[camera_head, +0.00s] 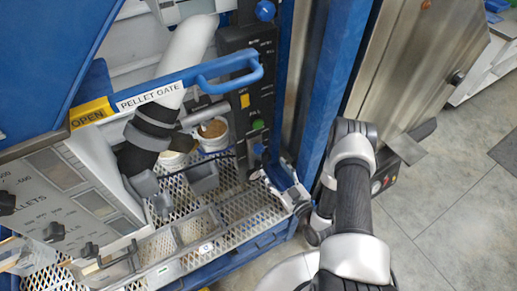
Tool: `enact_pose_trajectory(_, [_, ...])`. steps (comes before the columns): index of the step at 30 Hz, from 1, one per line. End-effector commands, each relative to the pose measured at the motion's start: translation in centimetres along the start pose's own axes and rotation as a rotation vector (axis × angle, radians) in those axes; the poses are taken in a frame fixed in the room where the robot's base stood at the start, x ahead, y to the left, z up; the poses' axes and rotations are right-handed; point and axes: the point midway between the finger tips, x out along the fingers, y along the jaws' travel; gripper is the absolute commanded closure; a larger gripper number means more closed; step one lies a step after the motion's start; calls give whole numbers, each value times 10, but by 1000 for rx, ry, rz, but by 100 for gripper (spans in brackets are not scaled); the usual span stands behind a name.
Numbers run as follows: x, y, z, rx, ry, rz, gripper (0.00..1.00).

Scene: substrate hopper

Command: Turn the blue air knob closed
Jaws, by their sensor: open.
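A black control panel (250,85) stands upright in the middle of the view, with small white labels that are too small to read. Low on it, below a green button (258,124), is a small blue part (260,151) that looks like the air knob. Its exact turn is too small to tell. My gripper (262,171) is open beside the panel's lower end, just below and very close to that blue part. I cannot tell whether it touches it. My arm comes from the bottom right and bends down to the gripper, and my wrist partly hides the area there.
A blue PELLET GATE handle (232,72) juts out on the left, near a yellow OPEN tag (91,113). White tubs (213,133) sit on the perforated metal shelf (240,207). A blue post (336,75) and a steel cabinet (405,60) stand right. Floor is clear at the right.

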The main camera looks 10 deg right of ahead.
Motion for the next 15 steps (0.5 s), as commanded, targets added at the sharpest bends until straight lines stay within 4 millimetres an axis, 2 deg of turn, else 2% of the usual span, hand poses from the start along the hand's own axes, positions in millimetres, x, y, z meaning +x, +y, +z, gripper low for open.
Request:
enact_pose_trajectory(1, [13,-2,0,-5,5,-6,42])
enact_pose_trajectory(9, [71,-1,0,-3,3,-4,42])
enact_pose_trajectory(15, [102,-1,1,-1,1,-2,42])
